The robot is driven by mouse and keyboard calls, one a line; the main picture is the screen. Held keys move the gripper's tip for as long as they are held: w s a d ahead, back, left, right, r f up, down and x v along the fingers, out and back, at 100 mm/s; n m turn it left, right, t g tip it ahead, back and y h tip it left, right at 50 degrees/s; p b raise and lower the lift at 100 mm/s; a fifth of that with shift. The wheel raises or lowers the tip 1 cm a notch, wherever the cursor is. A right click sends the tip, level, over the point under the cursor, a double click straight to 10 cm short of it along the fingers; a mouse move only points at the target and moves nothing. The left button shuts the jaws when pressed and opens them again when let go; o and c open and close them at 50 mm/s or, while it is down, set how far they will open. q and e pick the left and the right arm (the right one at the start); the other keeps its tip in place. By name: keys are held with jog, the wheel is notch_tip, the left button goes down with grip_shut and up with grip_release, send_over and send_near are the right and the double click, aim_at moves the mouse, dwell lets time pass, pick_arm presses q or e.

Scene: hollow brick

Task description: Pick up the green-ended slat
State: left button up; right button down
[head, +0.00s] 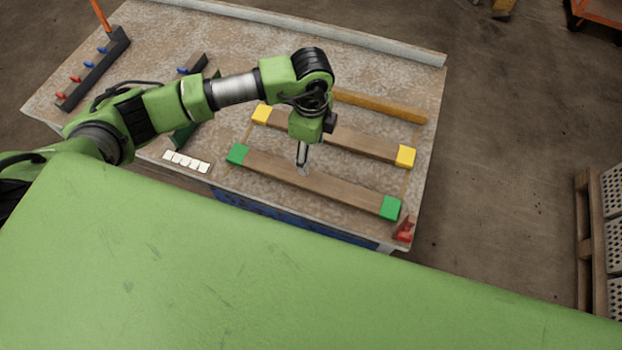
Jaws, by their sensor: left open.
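The green-ended slat (335,190) is a long brown wooden bar with a green block on each end. It lies slanted along the near side of the workbench (310,42). My left gripper (303,170) points down at the slat's far edge, left of its middle. The gripper is open, and whether it touches the slat cannot be told. A yellow-ended slat (365,143) lies behind, partly hidden by my left arm. My right gripper is not in view.
A plain yellowish bar (385,106) lies farther back. A red clamp-like piece (404,230) sits by the right front corner. A white strip (187,161) lies left of the slat. A dark rack with red and blue knobs (95,68) stands at the left. Pallets with bricks (612,230) stand at the right.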

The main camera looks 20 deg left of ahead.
pick_arm(q)
send_over(311, 179)
jog(key=f, duration=0.6)
jog(key=shift+w+a+f, duration=0.1)
jog(key=shift+w+f, duration=0.1)
jog(key=shift+w, duration=0.15)
jog(key=f, duration=0.4)
jog(key=shift+s+f+p, duration=0.1)
jog(key=shift+s+p, duration=0.25)
jog(key=shift+s, duration=0.05)
jog(key=shift+f, duration=0.6)
jog(key=c, duration=1.5)
